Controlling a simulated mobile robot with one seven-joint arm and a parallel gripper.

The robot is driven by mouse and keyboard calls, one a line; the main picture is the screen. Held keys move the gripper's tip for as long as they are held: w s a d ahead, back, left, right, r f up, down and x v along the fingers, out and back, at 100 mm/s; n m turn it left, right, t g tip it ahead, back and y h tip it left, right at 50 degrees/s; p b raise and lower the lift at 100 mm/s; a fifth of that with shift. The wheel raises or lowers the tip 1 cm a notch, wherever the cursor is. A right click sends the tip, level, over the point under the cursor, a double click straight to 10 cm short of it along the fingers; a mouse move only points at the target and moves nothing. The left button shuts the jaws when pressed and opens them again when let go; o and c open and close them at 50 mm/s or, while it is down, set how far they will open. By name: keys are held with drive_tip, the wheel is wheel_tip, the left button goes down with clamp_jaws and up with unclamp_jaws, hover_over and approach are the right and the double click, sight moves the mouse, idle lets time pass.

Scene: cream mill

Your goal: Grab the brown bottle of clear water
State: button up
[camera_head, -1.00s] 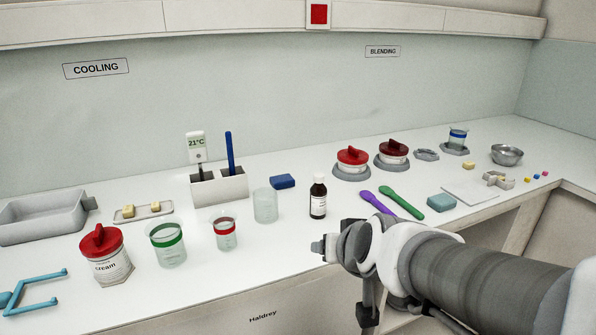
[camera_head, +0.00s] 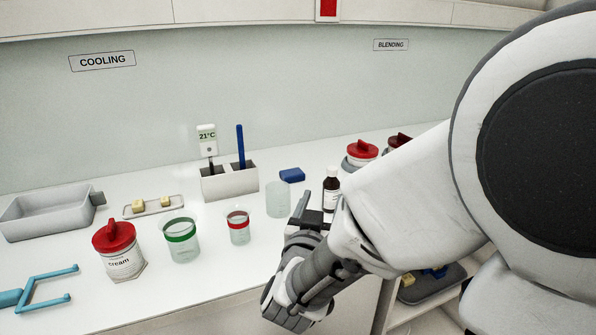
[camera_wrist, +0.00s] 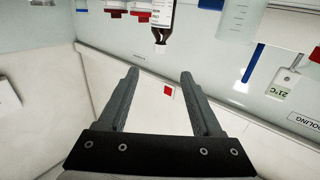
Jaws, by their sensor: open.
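My gripper (camera_head: 318,205) is close in front of the bottle in the head view. In the wrist view my gripper (camera_wrist: 160,75) has its two fingers wide apart with nothing between them.
A clear beaker (camera_head: 278,199) stands just left of the bottle. A red-banded beaker (camera_head: 238,228), a green-banded beaker (camera_head: 181,241) and a red-lidded cream jar (camera_head: 119,252) stand further left. A red-lidded jar (camera_head: 361,152) is behind the bottle. My arm covers the right side.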

sight(333, 168)
drive_tip(key=x, duration=1.7)
drive_tip(key=shift+f, duration=0.15)
clamp_jaws()
idle(0.9)
